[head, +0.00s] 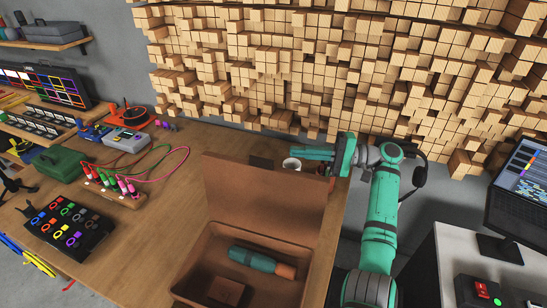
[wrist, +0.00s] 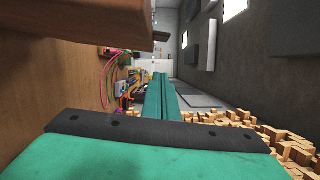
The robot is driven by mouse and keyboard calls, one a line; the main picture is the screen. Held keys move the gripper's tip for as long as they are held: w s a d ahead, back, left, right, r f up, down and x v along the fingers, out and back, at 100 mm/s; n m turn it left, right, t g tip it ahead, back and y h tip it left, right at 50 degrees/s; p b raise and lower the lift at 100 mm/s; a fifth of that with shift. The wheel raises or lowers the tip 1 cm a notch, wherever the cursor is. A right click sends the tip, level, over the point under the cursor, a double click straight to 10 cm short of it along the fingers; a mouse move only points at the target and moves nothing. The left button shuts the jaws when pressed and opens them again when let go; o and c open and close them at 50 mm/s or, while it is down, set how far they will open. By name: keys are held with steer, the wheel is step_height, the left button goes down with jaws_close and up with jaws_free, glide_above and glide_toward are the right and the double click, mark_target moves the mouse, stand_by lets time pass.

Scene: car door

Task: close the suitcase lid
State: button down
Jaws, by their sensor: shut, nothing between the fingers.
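The brown suitcase stands open on the wooden table in the head view. Its lid (head: 265,195) is upright, and its base (head: 205,262) lies in front with the inside exposed. A teal and orange tool (head: 262,262) and a brown block (head: 226,291) lie inside the base. My teal gripper (head: 298,152) is shut and empty, pointing left, beyond the top edge of the lid near its right end. I see no clear contact with the lid. In the wrist view the closed fingers (wrist: 160,92) point away, beside a brown surface on the left.
A white mug (head: 291,164) and a dark flat item (head: 261,162) stand behind the lid. A board with coloured cables (head: 112,190), a green box (head: 60,163) and a black switch panel (head: 68,228) are on the left. A wall of wooden blocks (head: 300,70) rises behind.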

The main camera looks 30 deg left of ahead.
steer(key=s+a, duration=0.5)
steer(key=s, duration=0.2)
steer(key=shift+s+r, duration=0.2)
steer(key=shift+r, duration=0.15)
